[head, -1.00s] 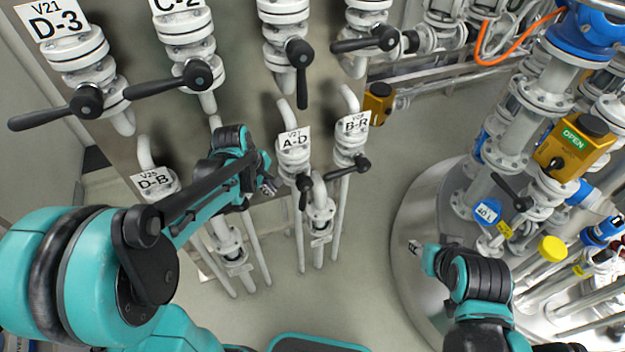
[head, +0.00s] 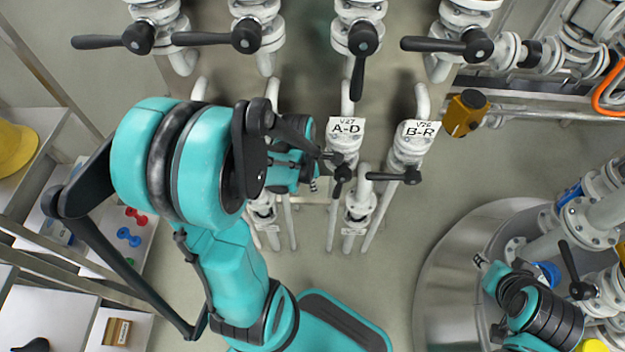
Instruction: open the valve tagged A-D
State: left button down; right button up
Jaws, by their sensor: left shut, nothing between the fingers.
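The valve tagged A-D (head: 345,127) stands in the lower valve row, near the middle of the head view. Its black lever (head: 342,178) points down, in line with its pipe. My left gripper (head: 322,170) is just left of this lever, shut and empty; whether it touches the lever cannot be told. My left arm covers the area left of the valve. My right gripper (head: 480,261) is at the lower right, far from the valve; its fingers are too small to read.
The valve tagged B-R (head: 419,130) stands right of A-D, its lever (head: 396,176) pointing left. An upper row of valves with black levers (head: 362,40) runs behind. Shelves (head: 35,300) stand at left. Floor (head: 400,235) is open below.

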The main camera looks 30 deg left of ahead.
aim_at(339, 182)
pick_arm(q)
jog(key=w+d+f+b, duration=0.1)
jog(key=w+d+f, duration=0.1)
jog(key=w+d, duration=0.1)
jog(key=shift+f, duration=0.2)
pick_arm(e)
notch_tip(339, 182, down, 2)
jog(key=shift+f, duration=0.1)
pick_arm(q)
jog(key=shift+d, duration=0.1)
jog(key=shift+w+d+f+b, duration=0.2)
jog(key=shift+w+d+b, duration=0.25)
jog(key=shift+d, duration=0.1)
pick_arm(e)
jog(key=shift+s+f, duration=0.1)
jog(key=shift+f, duration=0.1)
